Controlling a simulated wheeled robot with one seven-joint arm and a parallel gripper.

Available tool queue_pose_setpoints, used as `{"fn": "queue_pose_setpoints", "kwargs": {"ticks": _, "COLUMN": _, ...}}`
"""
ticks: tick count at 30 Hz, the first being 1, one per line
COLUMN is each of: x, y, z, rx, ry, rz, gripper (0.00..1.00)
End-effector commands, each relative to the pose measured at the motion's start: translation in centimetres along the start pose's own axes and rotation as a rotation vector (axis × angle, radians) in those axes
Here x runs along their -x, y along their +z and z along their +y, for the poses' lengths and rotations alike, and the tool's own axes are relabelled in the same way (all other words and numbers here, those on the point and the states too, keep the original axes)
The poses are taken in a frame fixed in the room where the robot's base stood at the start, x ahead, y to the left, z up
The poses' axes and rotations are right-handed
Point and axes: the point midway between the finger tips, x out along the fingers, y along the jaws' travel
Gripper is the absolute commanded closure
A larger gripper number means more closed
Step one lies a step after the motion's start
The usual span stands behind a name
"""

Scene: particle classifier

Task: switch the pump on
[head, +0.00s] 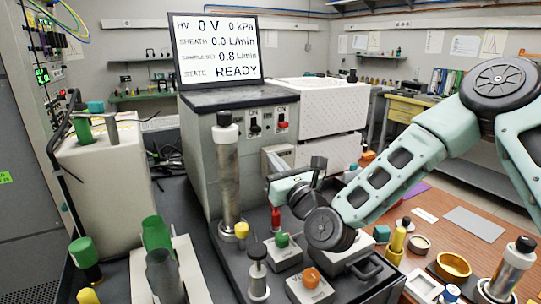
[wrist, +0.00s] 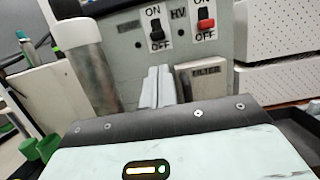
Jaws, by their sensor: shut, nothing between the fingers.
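The grey cabinet (head: 205,150) carries two ON/OFF switches. The left one (wrist: 156,28) is black; its lever appears down, toward OFF, and its nameplate (wrist: 129,27) is too blurred to read. The right one (wrist: 206,22), beside the HV label, has a red lever, also down. Both show in the head view, the black (head: 254,126) and the red (head: 282,124). My gripper (wrist: 157,76) is shut and empty. In the wrist view its fingers point at the panel just below the black switch, left of the FILTER box (wrist: 205,78). Contact with the panel cannot be told.
A monitor (head: 216,48) on the cabinet reads 0 V, 0 kPa, sheath 0.0 L/min and READY. A metal cylinder (head: 228,185) with a black cap stands left of the switches. Coloured knobs, including a green one (head: 282,240), stand on the bench in front.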

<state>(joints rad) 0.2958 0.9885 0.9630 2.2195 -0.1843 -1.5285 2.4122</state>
Motion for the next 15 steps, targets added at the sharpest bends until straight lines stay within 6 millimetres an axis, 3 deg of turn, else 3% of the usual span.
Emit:
{"fn": "queue_pose_setpoints", "kwargs": {"ticks": 9, "x": -5.8, "y": 0.3, "z": 0.0, "rx": 0.0, "ry": -0.002, "rz": -0.002, "gripper": 1.0}}
{"fn": "queue_pose_setpoints", "kwargs": {"ticks": 15, "x": -7.9, "y": 0.1, "z": 0.0, "rx": 0.0, "ry": -0.001, "rz": 0.0, "gripper": 1.0}}
